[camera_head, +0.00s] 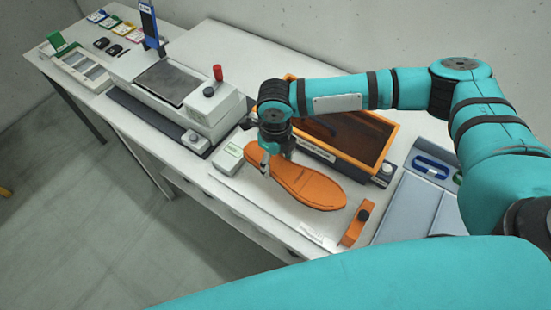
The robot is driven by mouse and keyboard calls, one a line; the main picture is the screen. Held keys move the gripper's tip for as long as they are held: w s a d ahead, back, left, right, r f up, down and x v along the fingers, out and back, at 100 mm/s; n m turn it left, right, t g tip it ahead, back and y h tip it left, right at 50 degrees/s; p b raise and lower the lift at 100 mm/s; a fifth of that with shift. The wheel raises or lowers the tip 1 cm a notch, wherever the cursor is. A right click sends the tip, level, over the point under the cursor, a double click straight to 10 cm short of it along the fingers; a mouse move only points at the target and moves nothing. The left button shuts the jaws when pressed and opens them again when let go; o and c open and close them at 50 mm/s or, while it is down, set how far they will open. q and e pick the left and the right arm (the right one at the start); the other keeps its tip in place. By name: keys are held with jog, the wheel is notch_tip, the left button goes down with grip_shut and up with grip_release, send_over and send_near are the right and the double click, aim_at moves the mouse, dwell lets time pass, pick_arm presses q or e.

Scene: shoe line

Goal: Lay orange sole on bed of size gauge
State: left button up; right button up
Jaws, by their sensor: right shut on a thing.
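The orange sole (308,187) lies flat, lengthwise between a pale block with a green label (229,161) and an orange stop with a black knob (355,227). These two parts and the pale plate (262,205) under the sole look like the size gauge and its bed. My right gripper (267,161) is shut on the sole at its left end, near the pale block. I cannot tell whether the sole touches the bed or hangs slightly above it. My left gripper is out of view.
An orange-framed box with a dark window (345,136) stands right behind the sole. A grey press-like machine (190,100) with a red-knobbed lever is to the left. Blue-grey trays (410,208) lie to the right. Small coloured items (108,22) sit at the far left.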

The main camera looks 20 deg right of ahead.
jog(key=shift+f+b, duration=2.7)
jog(key=shift+b, duration=0.15)
jog(key=shift+f+b, duration=0.45)
jog(key=shift+f, duration=0.75)
jog(key=o, duration=1.4)
notch_tip(320, 180, up, 12)
